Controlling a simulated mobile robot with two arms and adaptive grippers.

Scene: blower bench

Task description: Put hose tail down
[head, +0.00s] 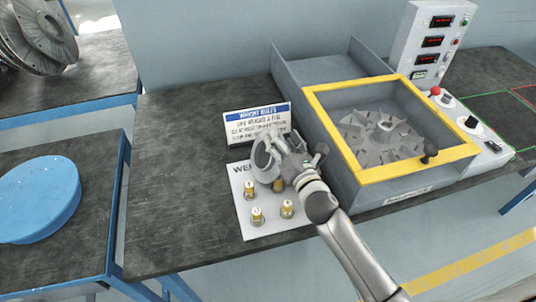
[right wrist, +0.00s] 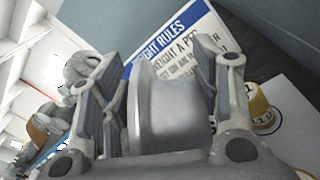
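My right gripper (head: 275,155) is shut on a grey, round, flanged metal piece, which I take to be the hose tail (head: 262,160). In the right wrist view the hose tail (right wrist: 165,105) sits between the two fingers of the right gripper (right wrist: 168,80), which flank it on both sides. In the head view it appears over the back part of the white weight board (head: 247,224), in front of the sign. I cannot tell whether it touches the board. My left gripper is not in view.
Several brass weights (head: 257,215) stand on the board, close to the gripper. A weight rules sign (head: 257,121) stands behind. The yellow-framed blower box (head: 372,174) is at the right, with a control panel (head: 431,38) beyond. The dark bench (head: 178,165) is clear at left.

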